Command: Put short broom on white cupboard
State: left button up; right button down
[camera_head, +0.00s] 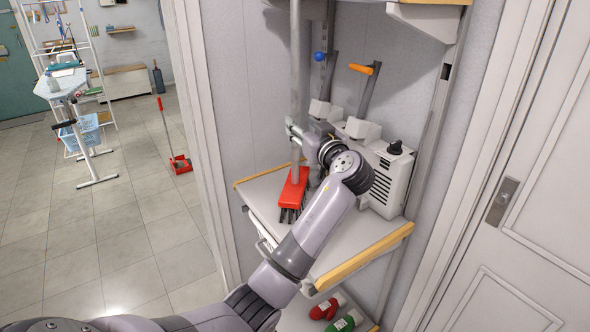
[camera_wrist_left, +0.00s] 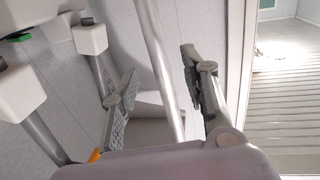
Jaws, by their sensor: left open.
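The short broom has a red head with dark bristles (camera_head: 293,187), resting on a white shelf, and a grey handle rising upright from it. My left gripper (camera_head: 291,133) is at the handle, a little above the red head. In the left wrist view the open fingers of this gripper (camera_wrist_left: 158,85) stand on either side of the grey handle (camera_wrist_left: 155,45), with gaps visible beside it. A low white cupboard (camera_head: 124,83) with a light wooden top stands far off against the back wall; I cannot tell if it is the task's cupboard. My right gripper is not in view.
White appliances (camera_head: 393,180) and tools with blue and orange ends stand on the shelf (camera_head: 350,247) right of the broom. Red and green items (camera_head: 327,307) lie below. A door is at the right. Tiled floor, a red dustpan (camera_head: 180,163) and an ironing board (camera_head: 62,84) are left.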

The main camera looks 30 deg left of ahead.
aim_at(297, 118)
pick_arm(q)
jog(key=shift+w+a+r, duration=0.15)
jog(key=shift+a+r, duration=0.05)
jog(key=shift+a, duration=0.05)
jog(key=p+x, duration=0.2)
jog(key=x, duration=0.2)
jog(key=shift+w+a+r+p, duration=0.1)
jog(key=shift+a+r+p, duration=0.1)
jog(key=shift+p, duration=0.1)
jog(key=shift+w+a+f, duration=0.1)
jog(key=shift+a, duration=0.05)
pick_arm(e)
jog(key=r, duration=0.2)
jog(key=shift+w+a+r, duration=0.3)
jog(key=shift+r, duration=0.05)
pick_arm(q)
jog(key=shift+c, duration=0.5)
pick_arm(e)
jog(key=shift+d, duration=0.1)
pick_arm(q)
jog(key=shift+c, duration=0.6)
grip_shut()
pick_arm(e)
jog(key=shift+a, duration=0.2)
